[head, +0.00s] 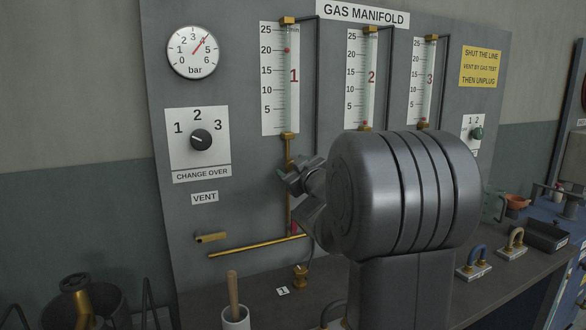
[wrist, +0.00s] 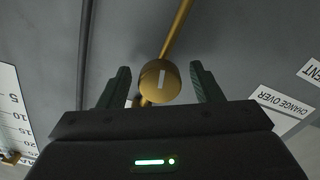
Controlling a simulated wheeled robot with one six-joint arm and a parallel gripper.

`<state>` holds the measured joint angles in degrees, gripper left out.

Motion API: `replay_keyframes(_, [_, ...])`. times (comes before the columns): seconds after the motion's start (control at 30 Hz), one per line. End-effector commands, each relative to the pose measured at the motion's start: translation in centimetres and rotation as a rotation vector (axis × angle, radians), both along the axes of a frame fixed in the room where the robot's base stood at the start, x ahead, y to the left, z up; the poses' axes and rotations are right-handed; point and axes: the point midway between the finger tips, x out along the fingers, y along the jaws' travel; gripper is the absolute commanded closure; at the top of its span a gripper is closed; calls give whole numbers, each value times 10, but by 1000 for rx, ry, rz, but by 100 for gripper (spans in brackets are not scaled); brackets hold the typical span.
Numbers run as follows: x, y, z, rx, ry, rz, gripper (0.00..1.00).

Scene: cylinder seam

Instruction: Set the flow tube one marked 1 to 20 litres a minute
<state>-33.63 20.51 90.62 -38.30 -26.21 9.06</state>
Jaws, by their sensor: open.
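Flow tube 1 (head: 288,88) is a clear tube on a white scale marked up to 25. Its red float (head: 287,50) stands level with about 20. My gripper (wrist: 160,68) is open, with one dark green jaw on each side of the knob in the picture. I cannot tell whether the jaws reach around it in depth. In the head view my gripper (head: 290,178) is just below tube 1, and the knob is hidden there.
Flow tube 2 (head: 361,80) and flow tube 3 (head: 422,80) have floats at the bottom. The bar gauge (head: 192,50) reads about 4. The change over dial (head: 201,140) is at left. A cup (head: 235,318) and plugs stand on the bench below.

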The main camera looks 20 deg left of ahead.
Motion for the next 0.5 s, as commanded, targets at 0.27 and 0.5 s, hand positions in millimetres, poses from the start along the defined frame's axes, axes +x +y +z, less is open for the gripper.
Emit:
replay_keyframes(0.27, [-28,-34,0,0,-2,-3,41])
replay_keyframes(0.5, [-61,-72,1,0,-3,-2,41])
